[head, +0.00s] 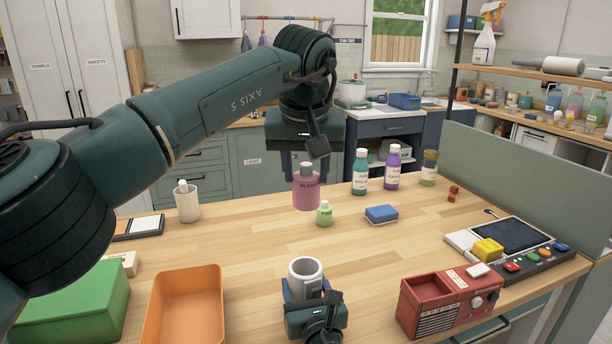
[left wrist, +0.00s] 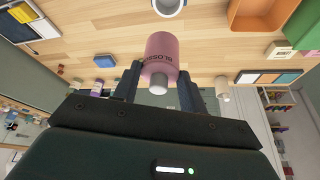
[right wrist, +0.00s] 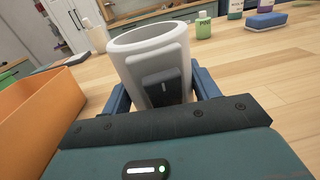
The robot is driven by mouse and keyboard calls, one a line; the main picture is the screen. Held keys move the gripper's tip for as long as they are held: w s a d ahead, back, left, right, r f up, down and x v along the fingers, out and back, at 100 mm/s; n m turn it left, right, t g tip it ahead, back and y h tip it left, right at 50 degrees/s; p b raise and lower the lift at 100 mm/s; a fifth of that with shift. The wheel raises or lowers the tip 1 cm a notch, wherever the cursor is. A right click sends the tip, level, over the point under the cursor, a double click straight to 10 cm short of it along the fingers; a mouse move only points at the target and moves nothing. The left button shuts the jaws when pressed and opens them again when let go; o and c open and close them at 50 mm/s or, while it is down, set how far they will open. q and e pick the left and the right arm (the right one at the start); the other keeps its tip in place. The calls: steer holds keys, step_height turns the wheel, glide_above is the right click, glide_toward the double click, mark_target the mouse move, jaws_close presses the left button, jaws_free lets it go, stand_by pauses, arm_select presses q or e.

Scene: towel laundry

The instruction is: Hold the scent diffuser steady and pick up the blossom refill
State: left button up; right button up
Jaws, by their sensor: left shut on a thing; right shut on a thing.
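The blossom refill (head: 306,190) is a pink bottle with a grey cap, upright over the middle of the table. My left gripper (head: 305,160) comes down from above and is shut on it; it also shows between the fingers in the left wrist view (left wrist: 161,55). The bottle seems to hang above the tabletop, but its base contact is hard to tell. The scent diffuser (head: 305,267) is a pale grey, open-topped cup with a dark panel, upright near the front edge. My right gripper (right wrist: 158,95) is shut on it from the near side, a finger on each side.
A small green bottle (head: 324,214) stands close to the blossom refill. Teal (head: 360,176) and purple (head: 392,171) bottles stand behind, and a blue sponge (head: 381,214) lies to the right.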

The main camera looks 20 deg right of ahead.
steer(key=o, duration=1.2)
steer(key=shift+s, duration=0.1)
